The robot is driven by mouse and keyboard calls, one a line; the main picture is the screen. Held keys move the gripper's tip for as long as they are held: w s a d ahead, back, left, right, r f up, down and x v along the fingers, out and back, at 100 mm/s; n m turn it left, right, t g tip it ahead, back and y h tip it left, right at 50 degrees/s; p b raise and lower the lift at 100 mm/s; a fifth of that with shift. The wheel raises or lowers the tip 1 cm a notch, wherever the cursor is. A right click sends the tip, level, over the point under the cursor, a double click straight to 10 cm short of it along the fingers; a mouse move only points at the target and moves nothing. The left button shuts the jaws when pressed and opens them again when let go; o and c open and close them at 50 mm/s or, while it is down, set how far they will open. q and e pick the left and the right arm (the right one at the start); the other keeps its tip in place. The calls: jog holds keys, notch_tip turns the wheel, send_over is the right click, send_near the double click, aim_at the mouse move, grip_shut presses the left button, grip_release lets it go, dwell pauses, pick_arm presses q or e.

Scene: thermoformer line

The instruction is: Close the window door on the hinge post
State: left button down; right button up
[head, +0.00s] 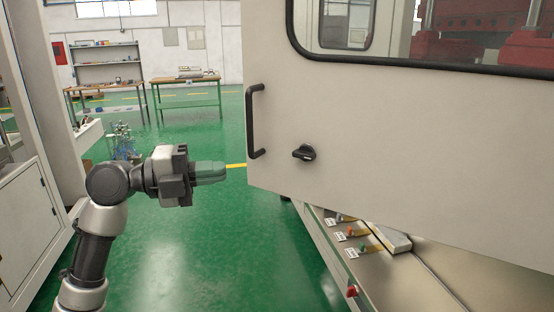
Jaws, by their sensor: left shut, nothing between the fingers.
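The window door (400,130) is a large pale panel with a black-edged window. It fills the right of the head view and stands swung out from the machine. A black bar handle (253,121) is on its left edge, and a black knob (304,153) is right of the handle. My left gripper (222,172) is shut and empty. It points right, left of the door's edge and a little below the handle, and appears apart from the door. The hinge post is not seen. My right gripper is not in view.
Below the door is a machine ledge with small coloured buttons (350,233) and a sloped metal surface (430,268). A pale cabinet (35,215) stands at the left. Workbenches (186,96) stand far back.

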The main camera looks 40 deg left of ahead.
pick_arm(q)
jog(key=p, duration=0.9)
send_near(297, 156)
jog(key=x, duration=0.5)
jog(key=shift+w+d+r, duration=0.1)
jog(key=shift+d+r, duration=0.1)
jog(key=shift+d, duration=0.3)
jog(key=shift+w+f, duration=0.2)
jog(key=shift+w, duration=0.25)
